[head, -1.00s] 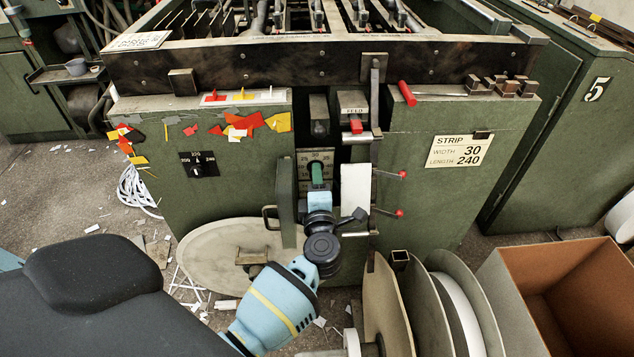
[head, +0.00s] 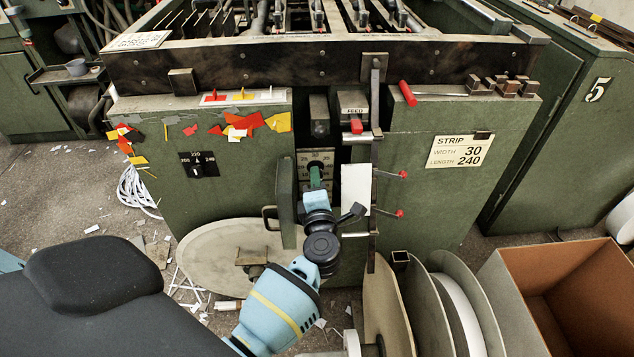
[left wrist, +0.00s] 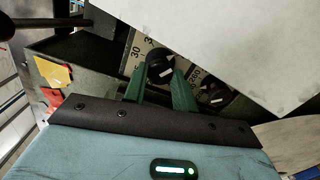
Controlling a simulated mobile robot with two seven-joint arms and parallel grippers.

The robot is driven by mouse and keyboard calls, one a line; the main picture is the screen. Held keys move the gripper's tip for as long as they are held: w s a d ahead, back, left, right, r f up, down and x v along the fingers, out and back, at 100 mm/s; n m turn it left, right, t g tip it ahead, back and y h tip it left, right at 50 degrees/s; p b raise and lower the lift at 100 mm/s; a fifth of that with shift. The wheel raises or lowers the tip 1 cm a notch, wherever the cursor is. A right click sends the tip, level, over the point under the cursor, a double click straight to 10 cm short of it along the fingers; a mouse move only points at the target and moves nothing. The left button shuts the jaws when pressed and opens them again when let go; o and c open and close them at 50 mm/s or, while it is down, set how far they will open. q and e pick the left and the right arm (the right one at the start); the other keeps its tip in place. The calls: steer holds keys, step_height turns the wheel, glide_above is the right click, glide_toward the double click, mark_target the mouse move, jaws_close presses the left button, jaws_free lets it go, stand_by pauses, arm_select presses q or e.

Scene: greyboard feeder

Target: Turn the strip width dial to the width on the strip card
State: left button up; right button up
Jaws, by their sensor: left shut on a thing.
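The strip card (head: 460,151) hangs on the right green panel and reads STRIP, WIDTH 30, LENGTH 240. The width dial's plate (head: 327,158) sits in the recess left of the feed lever, with 30 at its top. My left gripper (head: 316,178) reaches up to it. In the left wrist view its green fingers (left wrist: 160,84) are shut on the dial's black knob (left wrist: 160,66), which has a white mark. The number 30 shows left of the knob; which number the mark meets is unclear. My right gripper is out of view.
An open green door (head: 286,203) stands just left of my gripper, and a white sheet (head: 355,188) just right. Red-tipped pins (head: 402,174) stick out farther right. A second black knob (left wrist: 215,92) lies close to my fingers. Reels (head: 450,300) and a cardboard box (head: 548,290) stand at front right.

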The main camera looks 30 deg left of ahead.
arm_select(q)
steer(key=shift+n, duration=1.1)
steer(key=o, duration=1)
